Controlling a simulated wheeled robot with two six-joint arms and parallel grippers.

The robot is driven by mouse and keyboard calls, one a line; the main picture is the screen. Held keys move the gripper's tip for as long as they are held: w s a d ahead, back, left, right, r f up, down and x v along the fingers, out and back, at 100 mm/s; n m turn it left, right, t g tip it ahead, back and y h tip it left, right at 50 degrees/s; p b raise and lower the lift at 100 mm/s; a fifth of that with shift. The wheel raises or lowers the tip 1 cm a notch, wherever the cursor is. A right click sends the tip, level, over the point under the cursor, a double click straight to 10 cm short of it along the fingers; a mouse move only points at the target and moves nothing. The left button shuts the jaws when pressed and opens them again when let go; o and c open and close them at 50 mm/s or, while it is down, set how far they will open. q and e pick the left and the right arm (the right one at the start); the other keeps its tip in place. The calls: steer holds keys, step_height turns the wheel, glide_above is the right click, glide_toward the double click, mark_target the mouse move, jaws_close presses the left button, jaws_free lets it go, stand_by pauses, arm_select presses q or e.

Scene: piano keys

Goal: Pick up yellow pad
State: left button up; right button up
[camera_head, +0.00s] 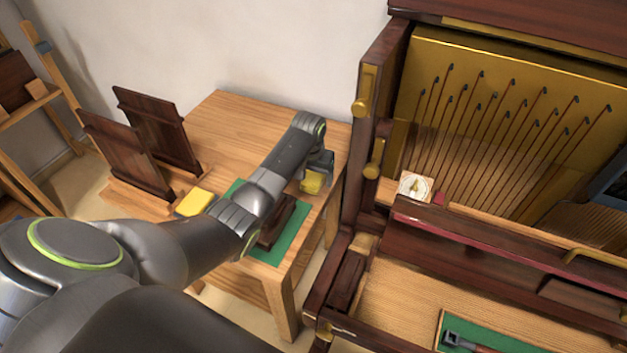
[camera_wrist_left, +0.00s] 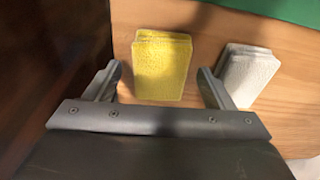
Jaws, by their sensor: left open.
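A yellow pad (camera_head: 312,182) lies near the right end of the wooden table, partly hidden by my left gripper (camera_head: 319,170). In the left wrist view the yellow pad (camera_wrist_left: 161,68) is a block with a rough top, lying between and ahead of the two spread fingers. My left gripper (camera_wrist_left: 158,78) is open and empty, with a finger to each side of the pad. I cannot tell whether either finger touches it. My right gripper is not in view.
A pale grey pad (camera_wrist_left: 247,74) lies close to the right finger. A green mat (camera_head: 292,248) with a dark wooden piece is on the table (camera_head: 222,119). Another yellow block (camera_head: 195,202) lies left. The piano case (camera_head: 376,110) stands close on the right.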

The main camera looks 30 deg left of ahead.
mark_target(313, 178)
arm_select(q)
steer(key=c, duration=1.1)
steer(key=shift+o, duration=0.2)
step_height(313, 178, up, 10)
steer(key=o, duration=0.5)
steer(key=shift+c, duration=0.2)
steer(key=c, duration=0.4)
